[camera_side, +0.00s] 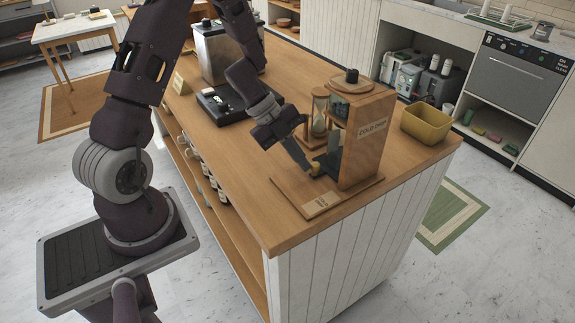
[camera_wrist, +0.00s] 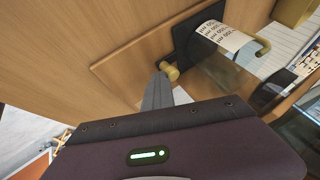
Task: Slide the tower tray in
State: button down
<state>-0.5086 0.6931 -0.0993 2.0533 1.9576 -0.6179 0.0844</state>
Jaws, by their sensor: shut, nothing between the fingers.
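The wooden cold drip tower (camera_side: 366,140) stands on its base board near the counter's front corner. Its dark tray (camera_side: 327,162) sits low in the tower and sticks out on the left side, with a small brass knob (camera_side: 315,170) at its outer end. In the wrist view the black tray (camera_wrist: 187,45) carries a glass vessel with a printed label (camera_wrist: 226,40), and the brass knob (camera_wrist: 170,72) shows clearly. My gripper (camera_wrist: 161,80) is shut and empty, its fingertips at the knob. I cannot tell whether they touch it.
A wooden stand with an hourglass-shaped glass (camera_side: 319,115) is close behind the gripper. A yellow bin (camera_side: 427,124) stands right of the tower. A black scale (camera_side: 222,104) and a metal machine (camera_side: 215,52) are farther back. The counter (camera_side: 240,152) is clear left of the base board.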

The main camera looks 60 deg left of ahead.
jog(key=shift+w, duration=0.2)
jog(key=s, duration=0.1)
jog(key=s+a, duration=0.1)
jog(key=s, duration=0.1)
jog(key=shift+s, duration=0.25)
jog(key=s+v, duration=0.1)
jog(key=v, duration=0.9)
jog(key=w+r+n+t+y, duration=0.3)
jog(key=w+r+t+y, duration=0.15)
jog(key=w+r, duration=0.35)
notch_tip(320, 180, up, 9)
jog(key=s+a+n+t+y, duration=0.1)
jog(key=s+n+t+y, duration=0.1)
jog(key=n+y, duration=0.5)
jog(key=s+d+f+n+g+h, duration=0.1)
jog(key=s+d+n, duration=0.4)
jog(key=s, duration=0.5)
jog(key=s+d+f+n+g+h, duration=0.2)
jog(key=s+d+n+g+h, duration=0.2)
jog(key=s+d, duration=0.5)
jog(key=shift+s+d+n, duration=0.35)
jog(key=shift+d+n, duration=0.05)
jog(key=shift+d, duration=0.05)
